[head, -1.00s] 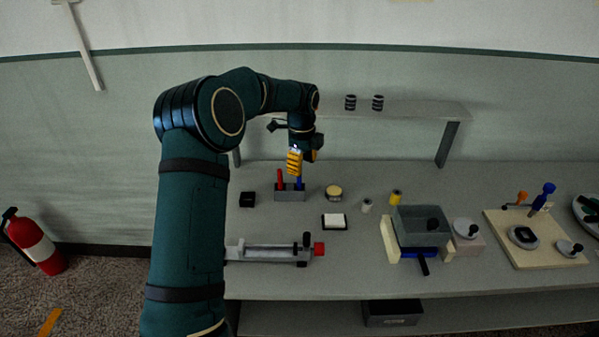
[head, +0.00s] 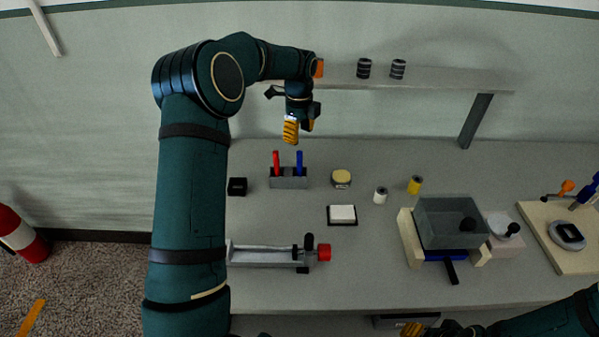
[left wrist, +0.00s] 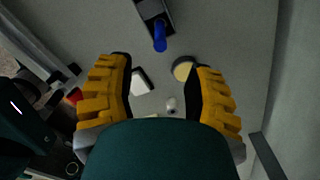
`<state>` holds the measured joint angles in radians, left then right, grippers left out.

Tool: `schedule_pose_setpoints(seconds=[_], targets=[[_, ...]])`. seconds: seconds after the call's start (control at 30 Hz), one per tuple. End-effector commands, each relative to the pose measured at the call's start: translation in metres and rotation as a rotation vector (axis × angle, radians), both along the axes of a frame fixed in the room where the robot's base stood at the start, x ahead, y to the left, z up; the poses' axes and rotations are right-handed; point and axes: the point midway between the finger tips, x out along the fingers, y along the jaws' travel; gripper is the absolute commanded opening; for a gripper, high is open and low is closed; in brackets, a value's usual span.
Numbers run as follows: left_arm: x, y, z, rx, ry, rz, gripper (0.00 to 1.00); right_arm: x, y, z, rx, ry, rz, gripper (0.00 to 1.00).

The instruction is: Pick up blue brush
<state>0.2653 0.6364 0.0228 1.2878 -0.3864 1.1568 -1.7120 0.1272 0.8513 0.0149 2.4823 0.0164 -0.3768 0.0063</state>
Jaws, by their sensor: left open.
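The blue brush (head: 299,162) stands upright in a grey holder (head: 289,183) beside a red-handled one (head: 276,162). My left gripper (head: 292,130) is in the air above and behind the holder in the head view, apart from the brush. In the left wrist view, its two yellow fingers (left wrist: 160,95) are spread wide with nothing between them. The blue handle (left wrist: 159,38) shows there near the top, beyond the fingertips. My right gripper (head: 412,329) only just shows at the bottom edge of the head view; its fingers are too cut off to judge.
A black box (head: 237,187) stands left of the holder, and a round yellow-topped tin (head: 341,178) right of it. A white pad (head: 342,214) and a rail fixture with a red knob (head: 324,253) lie in front. A raised shelf (head: 430,78) stands behind.

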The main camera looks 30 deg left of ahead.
Motion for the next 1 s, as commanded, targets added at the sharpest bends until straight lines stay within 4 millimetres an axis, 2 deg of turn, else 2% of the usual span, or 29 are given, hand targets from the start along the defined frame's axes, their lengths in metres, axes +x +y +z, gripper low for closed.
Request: schedule_pose_setpoints(seconds=[0.1, 0.3, 0.57, 0.9, 1.0], targets=[[-0.001, 0.000, -0.026, -0.001, 0.005, 0.000, 0.52, -0.001, 0.000, -0.003, 0.000, 0.002, 0.002, 0.47], [0.000, 0.000, -0.056, 0.000, 0.002, 0.000, 0.52, -0.002, 0.001, -0.006, 0.001, 0.005, 0.004, 0.47], [0.000, 0.000, -0.069, 0.000, 0.001, 0.001, 0.52, -0.002, 0.001, -0.007, 0.001, 0.005, 0.005, 0.47], [0.000, -0.001, -0.113, 0.000, 0.002, 0.001, 0.52, -0.004, 0.001, -0.011, 0.003, 0.009, 0.008, 0.47], [0.000, 0.000, -0.116, 0.001, 0.000, 0.001, 0.52, -0.004, 0.001, -0.011, 0.003, 0.009, 0.008, 0.47]])
